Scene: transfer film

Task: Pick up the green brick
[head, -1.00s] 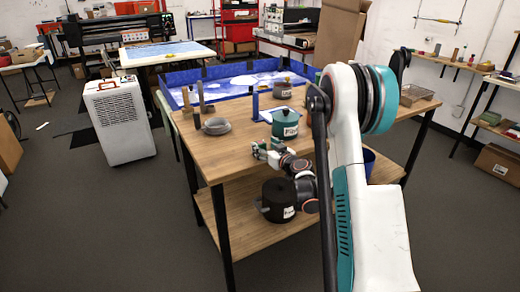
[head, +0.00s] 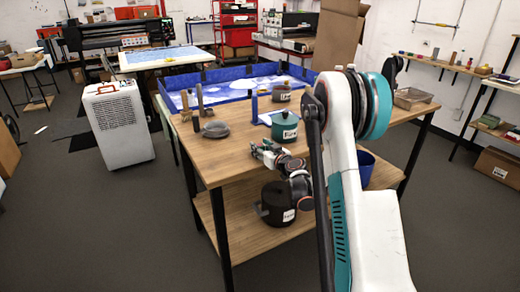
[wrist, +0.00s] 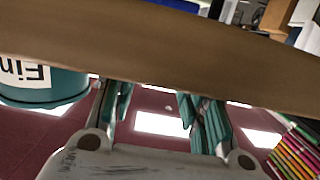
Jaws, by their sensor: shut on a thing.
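My gripper (head: 264,152) is at the front edge of the wooden table in the head view, small and partly lost among my arm links. The wrist view shows its two teal-padded fingers (wrist: 158,110) apart, with their tips hidden behind a blurred brown band. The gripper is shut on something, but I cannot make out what. I cannot pick out the green brick for certain in either view.
The wooden table (head: 225,165) holds a teal pot (head: 284,128) beyond my gripper, also upside down in the wrist view (wrist: 40,85). A grey dish (head: 215,130) is left. A black pot (head: 276,203) is on the lower shelf. A white cabinet (head: 118,122) stands left.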

